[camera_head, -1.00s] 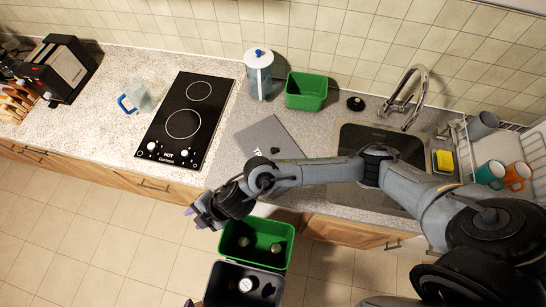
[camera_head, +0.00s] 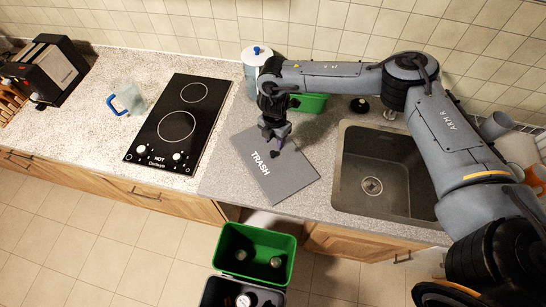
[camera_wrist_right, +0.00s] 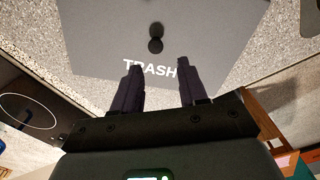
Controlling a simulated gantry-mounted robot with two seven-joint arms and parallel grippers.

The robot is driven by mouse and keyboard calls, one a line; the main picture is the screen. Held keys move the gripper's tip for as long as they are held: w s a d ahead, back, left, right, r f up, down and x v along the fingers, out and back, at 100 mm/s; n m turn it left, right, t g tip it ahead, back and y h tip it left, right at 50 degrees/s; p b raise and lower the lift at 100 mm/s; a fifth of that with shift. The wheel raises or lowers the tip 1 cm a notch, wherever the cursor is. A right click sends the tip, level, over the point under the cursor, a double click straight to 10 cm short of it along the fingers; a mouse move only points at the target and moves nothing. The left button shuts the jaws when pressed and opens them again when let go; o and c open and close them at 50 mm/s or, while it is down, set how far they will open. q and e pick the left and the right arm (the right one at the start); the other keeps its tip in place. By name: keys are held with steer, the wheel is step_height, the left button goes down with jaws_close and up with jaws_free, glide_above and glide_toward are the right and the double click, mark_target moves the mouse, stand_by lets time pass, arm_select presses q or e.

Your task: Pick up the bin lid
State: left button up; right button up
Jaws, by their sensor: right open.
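The bin lid (camera_head: 288,184) is a flat dark grey plate marked TRASH, lying on the counter between the cooktop and the sink. Its black knob shows in the right wrist view (camera_wrist_right: 156,44), and the lid's grey top (camera_wrist_right: 215,40) fills the upper middle there. My right gripper (camera_head: 276,139) is over the lid's far part, near the knob. In the right wrist view its two fingers (camera_wrist_right: 159,68) are apart with nothing between them, and the knob lies just beyond their tips. My left gripper is not in view.
An open green bin (camera_head: 230,245) and a dark bin (camera_head: 215,291) stand on the floor before the counter. A sink (camera_head: 385,205) is right of the lid, a cooktop (camera_head: 180,125) left. A pitcher (camera_head: 252,62) and green tub (camera_head: 312,103) stand behind, partly covered by my arm.

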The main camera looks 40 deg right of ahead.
mark_target(273, 152)
step_height(273, 152, down, 2)
steer(key=shift+a+f, duration=0.1)
steer(key=shift+f, duration=0.1)
steer(key=shift+w+f+p, duration=0.15)
steer(key=shift+w+f, duration=0.05)
steer(key=shift+f, duration=1.35)
steer(key=shift+w+f+p, duration=0.15)
steer(key=shift+f, duration=1.4)
steer(key=shift+c, duration=0.4)
jaws_close()
